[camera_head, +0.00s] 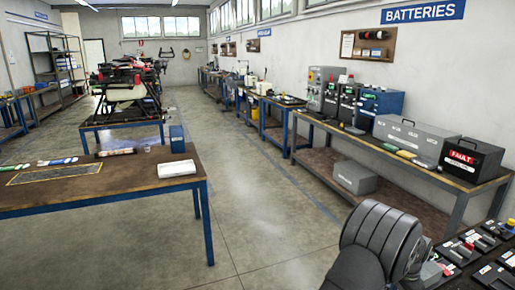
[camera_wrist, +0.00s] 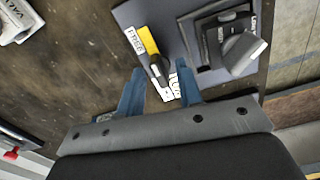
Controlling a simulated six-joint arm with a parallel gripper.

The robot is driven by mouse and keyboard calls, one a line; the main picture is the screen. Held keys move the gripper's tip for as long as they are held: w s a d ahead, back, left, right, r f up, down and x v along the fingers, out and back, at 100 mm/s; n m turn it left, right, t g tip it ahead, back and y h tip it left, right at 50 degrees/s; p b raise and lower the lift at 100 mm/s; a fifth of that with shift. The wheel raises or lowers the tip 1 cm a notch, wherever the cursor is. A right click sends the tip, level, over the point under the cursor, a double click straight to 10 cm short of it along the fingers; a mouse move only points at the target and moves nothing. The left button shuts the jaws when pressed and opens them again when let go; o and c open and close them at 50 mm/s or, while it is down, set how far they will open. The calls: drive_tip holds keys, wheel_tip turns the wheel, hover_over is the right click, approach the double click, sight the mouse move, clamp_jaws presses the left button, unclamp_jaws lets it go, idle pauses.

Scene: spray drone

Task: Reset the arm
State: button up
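My gripper (camera_wrist: 161,78) shows in the wrist view as two blue fingers, spread apart, pointing down towards a dark worktop (camera_wrist: 80,70). Nothing is clearly clasped. White labels lie beside it, partly hidden by the fingers. In the head view only a dark grey rounded part of my arm shows at the bottom right; the fingers are out of sight there.
A black box with a grey knob-like piece (camera_wrist: 240,50) is right of the fingers. In the head view, a bench with grey cases (camera_head: 415,139) and a FAULT box (camera_head: 472,158) stands along the right wall. A wooden table (camera_head: 120,185) stands left. The floor (camera_head: 260,210) between is clear.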

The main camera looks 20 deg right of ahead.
drive_tip(key=m, duration=1.1)
drive_tip(key=shift+m, duration=2.2)
drive_tip(key=shift+r, duration=0.1)
wheel_tip(320, 180, up, 17)
drive_tip(key=n, duration=1.3)
drive_tip(key=shift+n, duration=0.3)
drive_tip(key=f, duration=1.7)
drive_tip(key=shift+a+f, duration=0.2)
drive_tip(key=shift+a, duration=0.05)
